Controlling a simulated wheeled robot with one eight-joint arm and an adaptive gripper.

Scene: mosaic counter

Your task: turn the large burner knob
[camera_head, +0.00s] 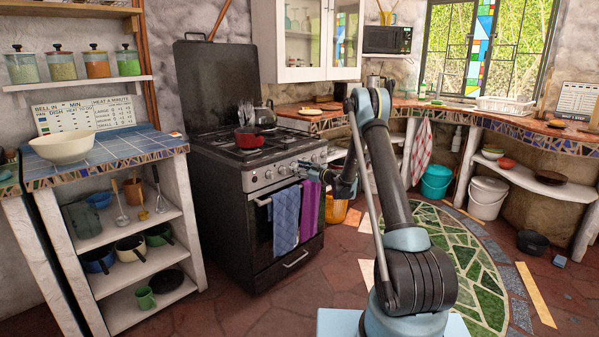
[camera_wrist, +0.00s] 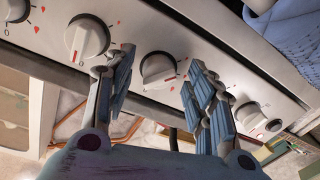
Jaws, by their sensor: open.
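The stove's front panel (camera_head: 285,170) carries a row of white knobs; in the head view they are small. In the wrist view, one knob (camera_wrist: 158,70) sits between my open fingers, with a red mark at its edge. Another knob (camera_wrist: 88,38) is to its left, a third (camera_wrist: 250,115) to its right, and part of one more is at the upper left corner. I cannot tell which is the large burner knob. My gripper (camera_wrist: 162,64) is open, its fingers on either side of the middle knob; contact is unclear. In the head view my gripper (camera_head: 318,174) is at the panel's right end.
Blue (camera_head: 286,218) and purple (camera_head: 309,208) towels hang on the oven door below the panel. A red pot (camera_head: 249,138) and a kettle (camera_head: 265,114) stand on the stove top. A shelf unit (camera_head: 180,190) stands to the left.

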